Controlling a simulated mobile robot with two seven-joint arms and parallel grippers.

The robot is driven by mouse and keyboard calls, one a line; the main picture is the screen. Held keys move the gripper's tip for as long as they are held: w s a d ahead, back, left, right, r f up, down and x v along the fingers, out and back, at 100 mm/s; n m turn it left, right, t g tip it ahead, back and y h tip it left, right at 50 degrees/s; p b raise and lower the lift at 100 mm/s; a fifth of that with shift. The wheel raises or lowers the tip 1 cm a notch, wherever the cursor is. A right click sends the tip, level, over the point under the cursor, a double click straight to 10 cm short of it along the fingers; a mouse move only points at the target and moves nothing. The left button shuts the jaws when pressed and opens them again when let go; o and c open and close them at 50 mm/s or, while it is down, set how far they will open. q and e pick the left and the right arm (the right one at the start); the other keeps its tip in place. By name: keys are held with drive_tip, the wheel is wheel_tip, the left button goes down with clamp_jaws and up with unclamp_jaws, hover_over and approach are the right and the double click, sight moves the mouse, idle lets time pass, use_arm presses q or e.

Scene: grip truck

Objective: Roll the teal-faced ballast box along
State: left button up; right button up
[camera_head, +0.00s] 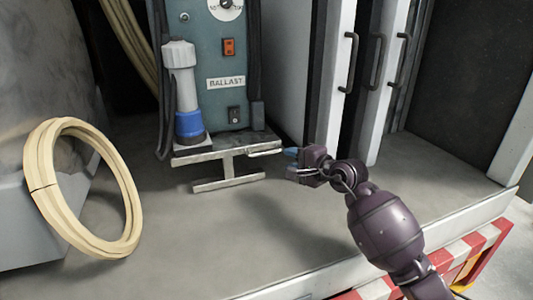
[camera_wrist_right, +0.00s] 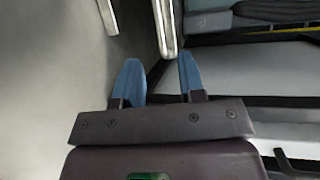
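The ballast box (camera_head: 242,57) stands upright at the back, with a teal face, a "BALLAST" label, a dial and an orange switch. A metal frame (camera_head: 228,165) sticks out at its foot, with a bar (camera_head: 265,152) at its right end. My right gripper (camera_head: 287,155) is just right of this bar. In the right wrist view my right gripper's (camera_wrist_right: 160,72) two blue fingers are apart. A metal bar (camera_wrist_right: 166,28) ends between their tips, close to the right finger; I cannot tell if they touch. My left gripper is not in view.
A cream hose coil (camera_head: 42,185) leans at left against a grey block. A grey and blue cylinder (camera_head: 182,90) stands before the box's left side. White doors with dark handles (camera_head: 349,62) are at right. The grey floor in front is clear up to a red-and-white striped edge (camera_head: 480,240).

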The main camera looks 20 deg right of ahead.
sight(268, 153)
drive_tip(key=b+x, duration=0.1)
drive_tip(key=x, duration=0.9)
drive_tip(key=shift+f+b, duration=0.1)
drive_tip(key=shift+b, duration=0.2)
drive_tip(key=shift+a, duration=0.1)
clamp_jaws()
